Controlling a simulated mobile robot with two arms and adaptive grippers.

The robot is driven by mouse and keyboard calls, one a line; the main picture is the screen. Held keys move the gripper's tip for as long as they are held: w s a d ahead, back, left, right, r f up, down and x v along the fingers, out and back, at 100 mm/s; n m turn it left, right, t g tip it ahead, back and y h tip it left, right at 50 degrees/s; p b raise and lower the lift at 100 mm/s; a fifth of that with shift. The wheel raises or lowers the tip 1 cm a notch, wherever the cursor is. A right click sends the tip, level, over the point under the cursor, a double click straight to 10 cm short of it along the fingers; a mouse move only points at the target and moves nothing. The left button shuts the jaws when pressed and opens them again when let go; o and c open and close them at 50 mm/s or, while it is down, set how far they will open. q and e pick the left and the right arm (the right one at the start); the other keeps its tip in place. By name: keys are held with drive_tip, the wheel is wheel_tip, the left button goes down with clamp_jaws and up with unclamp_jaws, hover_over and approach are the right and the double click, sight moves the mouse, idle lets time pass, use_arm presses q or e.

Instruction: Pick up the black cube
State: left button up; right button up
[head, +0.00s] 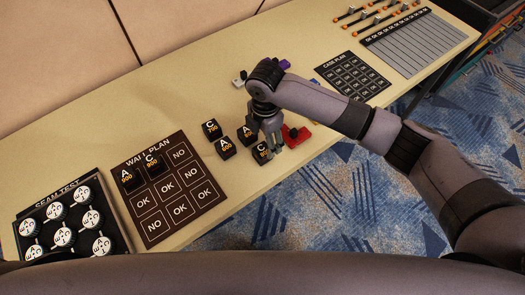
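Several black cubes with white letters and orange numbers are in the head view. One cube (210,129) marked C, one cube (225,148) marked A and another A cube (246,135) stand loose on the table. A C cube (261,153) sits at the front, partly hidden by my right gripper (273,143). The gripper points down, right beside or over that cube; I cannot tell if it touches it or how far its fingers are apart. Two more cubes, A (127,180) and C (152,165), lie on the wall plan board (179,226). My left gripper is out of view.
A red object (296,136) lies just right of the gripper. Small purple and white-green items lie behind it. A case plan board (352,78) and a seam test tray (119,236) are on the table (90,143). The table's front edge is close to the gripper.

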sight(263, 150)
drive_tip(key=shift+s+a+f+p, duration=0.15)
drive_tip(key=shift+f+p, duration=0.15)
drive_tip(key=shift+f, duration=1.15)
drive_tip(key=shift+s+a+f+p, duration=0.15)
drive_tip(key=shift+f+p, duration=0.1)
drive_tip(key=shift+f, duration=1.2)
drive_tip(key=shift+w, duration=0.1)
drive_tip(key=shift+c, duration=0.5)
drive_tip(key=c, duration=1.3)
drive_tip(key=shift+r, duration=0.1)
